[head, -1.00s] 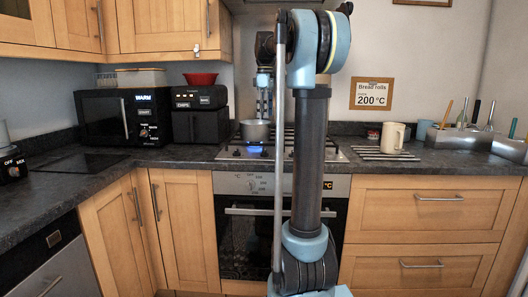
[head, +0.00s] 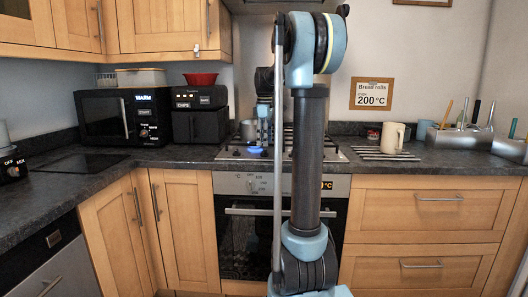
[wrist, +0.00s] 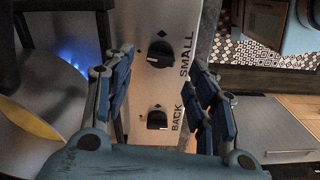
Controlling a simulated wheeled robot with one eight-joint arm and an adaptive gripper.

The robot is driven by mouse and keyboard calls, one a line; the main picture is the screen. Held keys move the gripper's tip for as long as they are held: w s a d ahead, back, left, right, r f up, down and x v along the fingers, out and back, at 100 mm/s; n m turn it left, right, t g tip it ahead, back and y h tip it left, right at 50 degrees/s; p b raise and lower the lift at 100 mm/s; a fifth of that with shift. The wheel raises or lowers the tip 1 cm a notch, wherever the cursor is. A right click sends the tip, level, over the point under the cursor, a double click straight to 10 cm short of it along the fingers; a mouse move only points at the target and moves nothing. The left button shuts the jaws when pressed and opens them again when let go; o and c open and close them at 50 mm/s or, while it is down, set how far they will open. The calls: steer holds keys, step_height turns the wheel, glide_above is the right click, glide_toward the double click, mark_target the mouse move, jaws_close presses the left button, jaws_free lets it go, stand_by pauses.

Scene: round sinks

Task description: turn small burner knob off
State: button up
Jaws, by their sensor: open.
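The small burner knob (wrist: 160,53) is a black knob on the silver control strip, beside the word SMALL, in the wrist view. My gripper (wrist: 162,58) is open, with one blue finger on each side of this knob in the picture. I cannot tell whether either finger touches it. A second black knob (wrist: 157,118), labelled BACK, is nearer the gripper's palm. A blue flame (wrist: 68,55) burns at the left of the wrist view. In the head view, my arm hides the knobs and most of the gripper; a blue glow (head: 254,150) shows on the hob.
A metal pot (head: 248,130) stands on the hob (head: 229,153), close to my arm. A black air fryer (head: 200,126) and a microwave (head: 110,117) stand to the left. A cream mug (head: 392,138) stands on a rack to the right. Dark worktop lies either side.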

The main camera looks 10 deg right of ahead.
mark_target(264, 153)
steer(key=shift+f, duration=2.4)
steer(key=shift+c, duration=0.6)
steer(key=c, duration=0.9)
